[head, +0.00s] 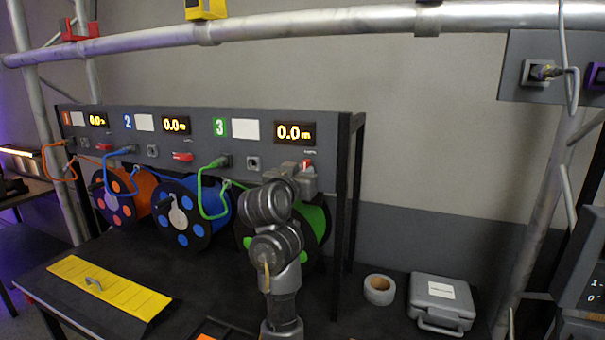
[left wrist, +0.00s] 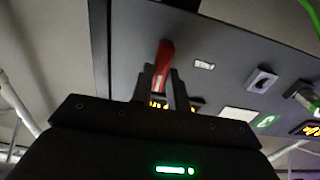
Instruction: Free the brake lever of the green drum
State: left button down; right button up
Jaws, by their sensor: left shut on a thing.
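The green drum (head: 314,222) hangs under station 3 of the grey panel, largely hidden behind my left arm. Its red brake lever (head: 306,163) shows as a small red piece above my left gripper (head: 307,174), at the panel's right end. In the left wrist view the red lever (left wrist: 165,62) stands between the two dark fingers (left wrist: 163,84), which are shut on it. Its tip sticks out beyond them. My right gripper is in neither view.
Blue (head: 181,214) and orange (head: 123,193) drums hang to the left, with red levers above them. A green cable (head: 203,190) loops from the panel. A yellow ramp (head: 108,287), tape roll (head: 379,290) and grey case (head: 441,303) lie on the bench.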

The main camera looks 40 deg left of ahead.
pick_arm(q)
jog(key=shift+s+a+f+n, duration=0.1)
jog(key=shift+a+f+n, duration=0.05)
jog(key=shift+n, duration=2.8)
jog(key=shift+a+f+n, duration=0.15)
jog(key=shift+f+n, duration=0.05)
jog(key=shift+n, duration=2.8)
jog(key=shift+s+a+f+n, duration=0.1)
jog(key=shift+a+f+n, duration=0.05)
jog(key=shift+n, duration=2.8)
jog(key=c, duration=1.4)
grip_release()
jog(key=shift+o, duration=0.2)
